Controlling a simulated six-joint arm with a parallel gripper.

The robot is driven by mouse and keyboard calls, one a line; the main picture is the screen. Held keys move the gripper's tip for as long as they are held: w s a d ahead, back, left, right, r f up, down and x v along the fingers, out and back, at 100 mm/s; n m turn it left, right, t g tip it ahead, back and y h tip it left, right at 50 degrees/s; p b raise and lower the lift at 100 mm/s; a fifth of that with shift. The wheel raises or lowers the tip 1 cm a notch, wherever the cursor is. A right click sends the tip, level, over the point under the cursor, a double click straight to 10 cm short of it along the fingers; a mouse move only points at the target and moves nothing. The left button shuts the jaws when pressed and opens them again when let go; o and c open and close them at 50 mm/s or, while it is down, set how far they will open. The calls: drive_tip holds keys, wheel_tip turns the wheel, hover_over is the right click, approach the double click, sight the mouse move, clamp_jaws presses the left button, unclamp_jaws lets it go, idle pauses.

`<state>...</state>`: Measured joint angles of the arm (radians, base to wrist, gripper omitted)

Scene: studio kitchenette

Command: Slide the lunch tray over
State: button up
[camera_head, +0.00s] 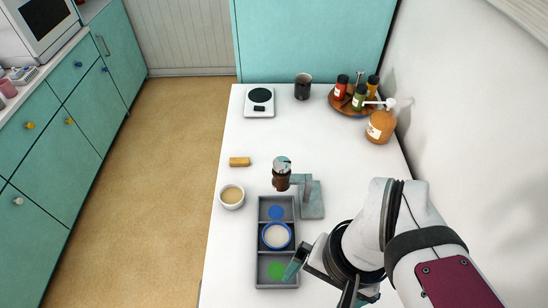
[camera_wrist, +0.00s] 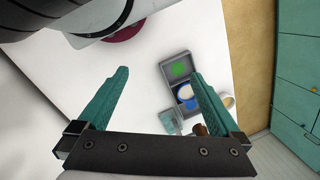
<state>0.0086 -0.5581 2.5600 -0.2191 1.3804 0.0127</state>
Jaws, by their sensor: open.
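The grey lunch tray (camera_head: 263,262) lies lengthwise on the white counter, left of my arm. Its far compartment holds a blue disc (camera_head: 275,212), its middle one a blue-rimmed round dish (camera_head: 277,235) with pale contents, and its near one a green disc (camera_head: 277,270). My gripper (camera_head: 320,282) is open with nothing between its fingers. One teal fingertip appears over the tray's near right corner in the head view; I cannot tell if it touches. In the wrist view the tray (camera_wrist: 171,83) shows beyond my gripper (camera_wrist: 159,70), nearer the right finger, which hides part of it.
A grey stand (camera_head: 313,202) and brown cylinder (camera_head: 282,182) stand close beyond the tray. A bowl (camera_head: 231,196) sits left, near the counter edge, with a yellow block (camera_head: 240,161) behind. Scale (camera_head: 260,101), dark mug (camera_head: 303,88), jar tray (camera_head: 343,102) and orange jar (camera_head: 380,128) stand farther back.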

sight(271, 279)
drive_tip(key=shift+c, duration=0.3)
drive_tip(key=w+a+f+n, duration=0.1)
drive_tip(key=f, duration=0.1)
drive_tip(key=w+a+f+h, duration=0.1)
drive_tip(key=w+f, duration=0.1)
drive_tip(key=w+a+f+n, duration=0.1)
drive_tip(key=w+f, duration=0.1)
drive_tip(key=shift+w+n, duration=0.2)
drive_tip(key=shift+n, duration=0.1)
drive_tip(key=c, duration=0.7)
drive_tip(key=shift+n+h, duration=0.4)
drive_tip(key=shift+n, duration=0.5)
drive_tip(key=a+f, duration=0.1)
drive_tip(key=f, duration=0.1)
drive_tip(key=w+a+f, duration=0.1)
drive_tip(key=a, duration=0.1)
drive_tip(key=w+a+f, duration=0.1)
drive_tip(key=f, duration=0.1)
drive_tip(key=shift+w+a+f, duration=0.15)
drive_tip(key=shift+f, duration=0.15)
drive_tip(key=c, duration=0.7)
wheel_tip(271, 279, down, 10)
drive_tip(key=shift+r, duration=0.1)
clamp_jaws()
drive_tip(key=w, duration=0.2)
drive_tip(key=shift+w+d, duration=0.2)
drive_tip(key=shift+w, duration=0.2)
drive_tip(key=shift+w+r, duration=0.1)
drive_tip(key=shift+w, duration=0.55)
